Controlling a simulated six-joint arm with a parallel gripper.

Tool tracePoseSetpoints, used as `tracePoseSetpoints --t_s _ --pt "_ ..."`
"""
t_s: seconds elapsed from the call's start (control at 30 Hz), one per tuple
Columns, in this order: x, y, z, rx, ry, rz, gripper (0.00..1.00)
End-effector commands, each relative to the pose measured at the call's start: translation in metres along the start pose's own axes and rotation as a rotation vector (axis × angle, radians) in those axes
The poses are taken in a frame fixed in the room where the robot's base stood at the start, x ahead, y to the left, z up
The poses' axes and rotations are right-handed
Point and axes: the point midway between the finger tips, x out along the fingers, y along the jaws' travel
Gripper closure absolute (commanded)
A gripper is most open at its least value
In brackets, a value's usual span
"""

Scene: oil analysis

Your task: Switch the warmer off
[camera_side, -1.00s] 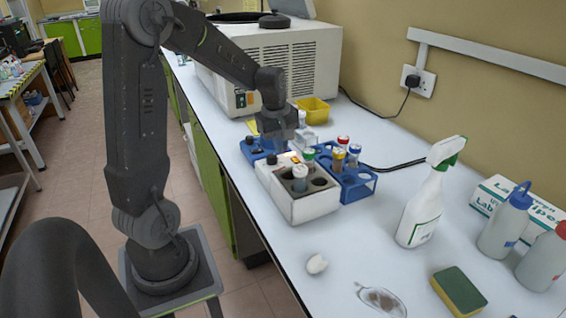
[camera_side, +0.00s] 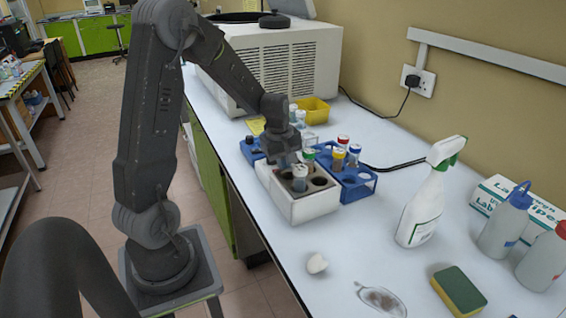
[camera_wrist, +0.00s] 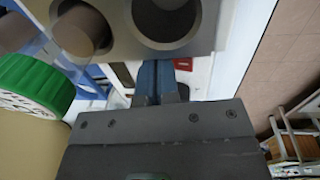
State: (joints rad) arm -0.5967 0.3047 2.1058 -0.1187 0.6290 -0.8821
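The warmer (camera_side: 312,208) is a white box with a grey top and round wells, standing near the bench's front edge. In the wrist view the fingers (camera_wrist: 157,82) are together and hold nothing visible. They point down past the edge of the warmer's grey well block (camera_wrist: 118,48). A small red patch (camera_wrist: 194,118) shows just right of the fingers. Whether the fingers touch the warmer I cannot tell.
A blue rack (camera_side: 352,192) with several capped tubes stands right beside the warmer. A green cap (camera_wrist: 35,82) is close on the left in the wrist view. A spray bottle (camera_side: 420,213) stands farther right. A large white machine (camera_side: 300,55) and yellow bin (camera_side: 313,108) are behind.

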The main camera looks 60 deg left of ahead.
Motion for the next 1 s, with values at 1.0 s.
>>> tracePoseSetpoints --t_s 1.0 --pt "-0.008 -0.017 0.000 0.000 -0.001 -0.005 1.00"
